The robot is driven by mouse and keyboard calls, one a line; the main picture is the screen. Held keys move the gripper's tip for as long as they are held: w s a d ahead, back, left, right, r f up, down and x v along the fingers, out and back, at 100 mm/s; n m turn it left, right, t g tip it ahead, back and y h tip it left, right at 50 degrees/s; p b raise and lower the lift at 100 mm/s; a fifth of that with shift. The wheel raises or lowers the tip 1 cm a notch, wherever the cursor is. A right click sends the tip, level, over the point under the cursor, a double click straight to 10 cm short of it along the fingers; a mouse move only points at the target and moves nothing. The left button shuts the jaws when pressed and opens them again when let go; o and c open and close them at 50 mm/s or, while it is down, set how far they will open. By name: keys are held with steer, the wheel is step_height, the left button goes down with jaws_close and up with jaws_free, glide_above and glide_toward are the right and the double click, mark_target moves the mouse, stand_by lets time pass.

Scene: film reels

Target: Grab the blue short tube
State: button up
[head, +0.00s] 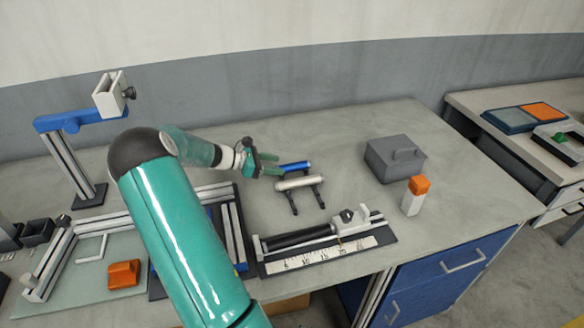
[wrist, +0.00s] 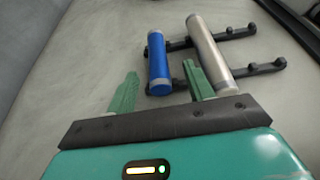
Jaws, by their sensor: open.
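The blue short tube (head: 295,167) lies on a small black rack on the grey table, with pale ends. It also shows in the wrist view (wrist: 158,62), ahead of my fingers and nearer the right one. My gripper (head: 266,164) is open beside the tube's left end in the head view. In the wrist view my gripper (wrist: 163,88) has its two green fingers spread with nothing between the tips. The tube appears just beyond the fingertips; I cannot tell whether they touch it.
A longer silver tube (head: 300,183) lies parallel on the same black rack (wrist: 265,68), close beside the right finger. A black rod on a ruler fixture (head: 330,248) stands in front. A grey box (head: 395,160) and an orange-capped bottle (head: 415,196) stand to the right.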

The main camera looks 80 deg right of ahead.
mark_target(284, 166)
steer(key=shift+x, duration=2.75)
steer(key=shift+w+d+f, duration=0.1)
steer(key=shift+w+d, duration=0.05)
steer(key=shift+w, duration=0.05)
steer(key=shift+c, duration=0.4)
steer(key=c, duration=1)
